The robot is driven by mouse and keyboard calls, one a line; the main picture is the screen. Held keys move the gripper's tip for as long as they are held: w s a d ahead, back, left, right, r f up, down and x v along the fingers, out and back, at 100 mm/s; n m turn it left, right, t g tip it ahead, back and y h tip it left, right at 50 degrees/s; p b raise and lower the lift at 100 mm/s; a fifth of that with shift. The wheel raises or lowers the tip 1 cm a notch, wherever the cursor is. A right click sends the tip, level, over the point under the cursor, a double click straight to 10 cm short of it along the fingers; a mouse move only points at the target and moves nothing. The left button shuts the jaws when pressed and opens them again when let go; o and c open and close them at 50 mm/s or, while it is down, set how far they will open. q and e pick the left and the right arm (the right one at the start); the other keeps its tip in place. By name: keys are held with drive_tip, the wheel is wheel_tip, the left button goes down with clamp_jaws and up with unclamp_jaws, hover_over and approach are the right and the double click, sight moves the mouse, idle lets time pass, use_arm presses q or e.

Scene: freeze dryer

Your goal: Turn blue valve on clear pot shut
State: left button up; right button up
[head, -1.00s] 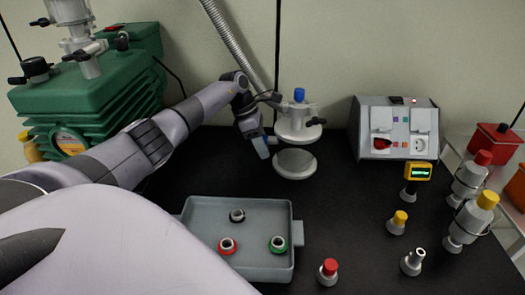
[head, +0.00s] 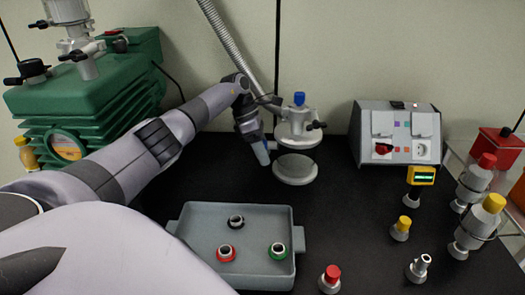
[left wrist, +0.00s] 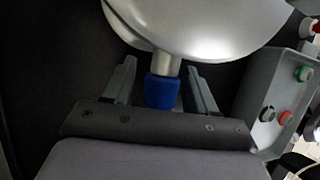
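The clear pot (head: 296,130) stands at the back of the table, with a pale round base and a black side handle. A blue valve (head: 299,98) shows at its top. My left gripper (head: 263,155) points down beside the pot's left side in the head view. In the left wrist view the left gripper (left wrist: 160,80) is open, with a finger on each side of a blue piece (left wrist: 162,92) and gaps beside it. A metal stem joins that piece to a pale rounded body. I cannot tell whether it touches a finger. My right gripper is out of view.
A grey tray (head: 190,228) with three ringed parts lies in front of the pot. A grey control box (head: 399,150) stands to the right. Several capped bottles and fittings stand on the right side. A green pump (head: 85,100) stands at the left.

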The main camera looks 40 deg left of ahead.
use_arm(q)
drive_tip(key=shift+a, duration=0.1)
drive_tip(key=v, duration=0.7)
drive_tip(key=shift+b, duration=0.35)
